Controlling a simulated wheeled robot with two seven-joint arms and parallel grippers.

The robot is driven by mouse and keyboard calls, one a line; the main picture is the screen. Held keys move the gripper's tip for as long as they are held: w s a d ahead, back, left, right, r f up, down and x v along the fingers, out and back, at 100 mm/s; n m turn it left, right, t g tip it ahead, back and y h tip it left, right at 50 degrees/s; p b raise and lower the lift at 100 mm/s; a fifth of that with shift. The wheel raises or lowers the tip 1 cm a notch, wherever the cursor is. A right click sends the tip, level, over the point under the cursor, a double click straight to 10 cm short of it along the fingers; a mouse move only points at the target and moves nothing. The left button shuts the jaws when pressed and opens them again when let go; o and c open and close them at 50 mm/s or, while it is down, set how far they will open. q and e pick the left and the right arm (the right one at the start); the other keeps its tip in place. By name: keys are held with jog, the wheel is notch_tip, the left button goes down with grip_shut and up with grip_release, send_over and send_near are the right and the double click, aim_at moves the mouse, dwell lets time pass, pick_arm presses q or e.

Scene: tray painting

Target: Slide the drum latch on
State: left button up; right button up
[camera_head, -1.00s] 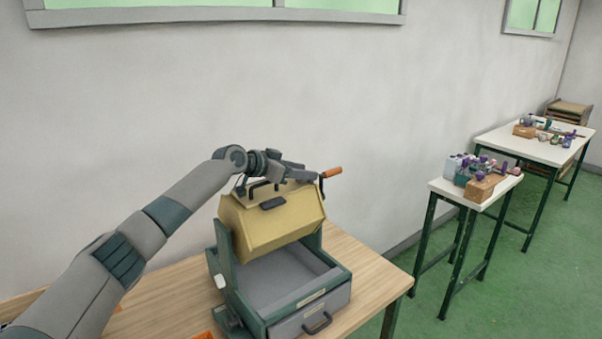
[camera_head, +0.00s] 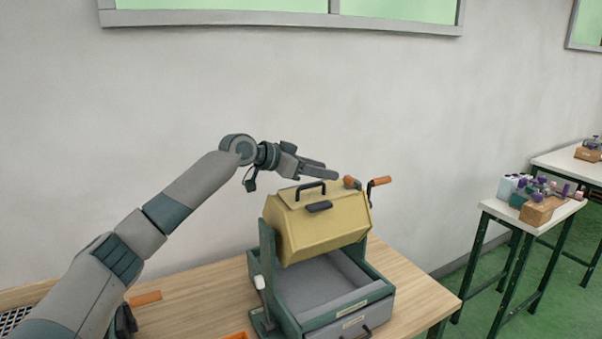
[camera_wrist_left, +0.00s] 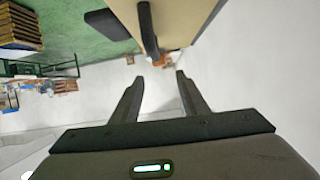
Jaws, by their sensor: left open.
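The yellow drum (camera_head: 318,228) hangs in a green frame (camera_head: 268,255) over a grey drawer box on the wooden table. On its top face are a black handle (camera_head: 311,190) and a dark latch piece (camera_head: 319,207). I cannot tell whether the latch is slid on. My left gripper (camera_head: 332,174) is open and empty, above and behind the drum's top edge, apart from the handle. In the left wrist view, the drum (camera_wrist_left: 190,22) is at the top, with the dark handle (camera_wrist_left: 148,28) beyond the spread fingers (camera_wrist_left: 156,82). My right gripper is not in view.
A crank with an orange grip (camera_head: 381,181) sticks out at the drum's right. A lever with a white knob (camera_head: 260,283) stands at the frame's left. An orange block (camera_head: 145,298) lies on the table. A white side table (camera_head: 500,207) with bottles stands at right.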

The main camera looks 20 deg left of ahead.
pick_arm(q)
jog(key=b+v, duration=0.1)
jog(key=v, duration=0.4)
jog(key=shift+s+a, duration=0.1)
jog(key=shift+s, duration=0.15)
jog(key=shift+s+a+r+b, duration=0.3)
jog(key=shift+s+r+b, duration=0.05)
jog(key=shift+s, duration=0.05)
jog(key=shift+f, duration=0.1)
